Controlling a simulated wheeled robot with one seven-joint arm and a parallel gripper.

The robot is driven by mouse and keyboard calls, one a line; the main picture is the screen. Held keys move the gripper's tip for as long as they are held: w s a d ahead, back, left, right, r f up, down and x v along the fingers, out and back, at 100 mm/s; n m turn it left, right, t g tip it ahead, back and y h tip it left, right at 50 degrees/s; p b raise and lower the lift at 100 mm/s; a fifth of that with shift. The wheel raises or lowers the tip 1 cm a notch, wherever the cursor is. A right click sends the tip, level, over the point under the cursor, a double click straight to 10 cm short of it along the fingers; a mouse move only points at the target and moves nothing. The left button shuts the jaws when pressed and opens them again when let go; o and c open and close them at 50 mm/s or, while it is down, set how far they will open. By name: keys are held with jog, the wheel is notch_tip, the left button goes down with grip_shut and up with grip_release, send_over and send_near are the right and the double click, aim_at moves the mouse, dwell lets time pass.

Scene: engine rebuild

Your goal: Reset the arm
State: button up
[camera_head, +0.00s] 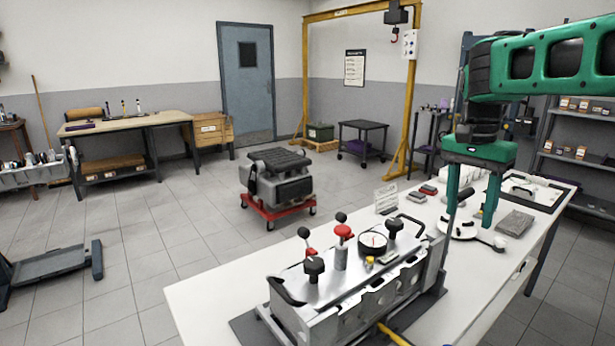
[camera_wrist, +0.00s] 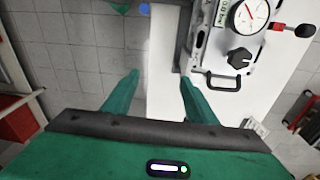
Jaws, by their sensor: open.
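My green arm comes in from the upper right in the head view. My gripper (camera_head: 470,205) points down above the white workbench (camera_head: 210,290), to the right of the engine fixture. Its two green fingers are spread apart with nothing between them. In the wrist view my gripper (camera_wrist: 158,88) is also open and empty, over the bench's edge. The engine fixture (camera_head: 345,270) is a metal block with black and red knobs, handles and a round dial gauge (camera_head: 372,241). The gauge also shows in the wrist view (camera_wrist: 250,14).
Small parts and a grey block (camera_head: 515,222) lie on the bench near the gripper. A red dolly (camera_head: 277,208) with a grey engine stands on the floor. A yellow gantry (camera_head: 411,100), a black cart (camera_head: 362,125) and shelves (camera_head: 590,90) stand behind. The tiled floor at left is largely clear.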

jog(key=s+d+f+n, duration=0.1)
jog(key=s+d+f, duration=0.1)
jog(key=s+f, duration=0.3)
jog(key=s+d+f+n, duration=0.2)
jog(key=s+f, duration=0.3)
jog(key=s, duration=0.9)
jog(key=s+d+f+n+y, duration=0.1)
jog(key=s+d+f+n, duration=0.1)
jog(key=s+f, duration=0.3)
jog(key=s, duration=0.4)
jog(key=shift+s, duration=0.2)
jog(key=shift+w+f, duration=0.2)
jog(key=shift+w, duration=0.4)
